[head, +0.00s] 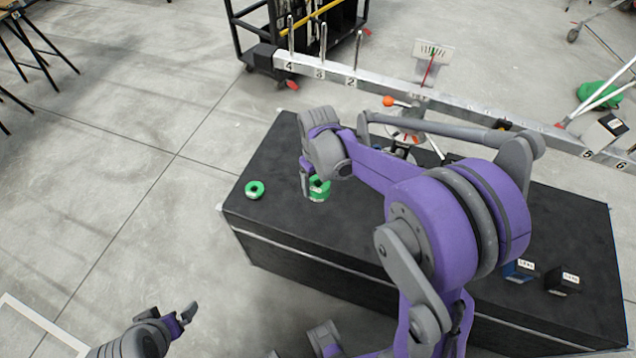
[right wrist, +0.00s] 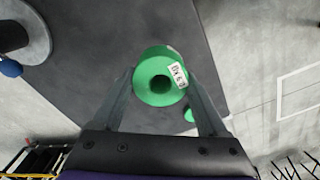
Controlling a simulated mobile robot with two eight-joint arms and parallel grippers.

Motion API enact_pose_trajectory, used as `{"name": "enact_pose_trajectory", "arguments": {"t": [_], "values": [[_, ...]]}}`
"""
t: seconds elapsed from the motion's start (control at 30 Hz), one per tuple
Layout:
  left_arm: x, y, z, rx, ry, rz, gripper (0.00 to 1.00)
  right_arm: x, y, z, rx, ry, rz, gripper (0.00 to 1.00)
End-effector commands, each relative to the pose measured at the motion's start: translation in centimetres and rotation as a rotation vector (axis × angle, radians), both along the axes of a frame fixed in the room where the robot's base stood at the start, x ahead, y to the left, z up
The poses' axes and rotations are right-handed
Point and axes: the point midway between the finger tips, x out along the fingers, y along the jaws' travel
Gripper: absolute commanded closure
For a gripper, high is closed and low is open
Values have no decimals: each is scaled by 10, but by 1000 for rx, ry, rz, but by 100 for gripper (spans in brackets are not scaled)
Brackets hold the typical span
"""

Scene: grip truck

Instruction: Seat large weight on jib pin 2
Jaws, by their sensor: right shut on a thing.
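In the right wrist view the weight (right wrist: 153,89) shows a centre hole and a white label. My right gripper (head: 311,184) has its fingers on both sides of it and is shut on it. I cannot tell whether it touches the case. Jib pin 2 (head: 358,50) is a bare upright rod on the jib, above the label 2. My left gripper (head: 184,316) is low at the left, apart from everything; its finger gap is unclear.
A smaller green ring weight (head: 255,189) lies on the black case (head: 285,222), left of my right gripper. Pins 3 (head: 322,42) and 4 (head: 290,33) are bare. An orange ball (head: 389,101) stands near the jib (head: 400,92). Dark labelled blocks (head: 562,281) sit at the right.

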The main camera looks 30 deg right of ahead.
Motion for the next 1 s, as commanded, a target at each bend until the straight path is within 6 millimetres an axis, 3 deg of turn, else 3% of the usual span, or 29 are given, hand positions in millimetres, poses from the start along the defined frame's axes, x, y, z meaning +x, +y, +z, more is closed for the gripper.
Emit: {"name": "enact_pose_trajectory", "arguments": {"t": [0.5, 1.0], "values": [[5, 0, 20, 0, -9, 0, 0, 0, 0, 29, 0, -1, 0, 54], [5, 0, 21, 0, -9, 0, 0, 0, 0, 29, 0, 0, 0, 54]]}}
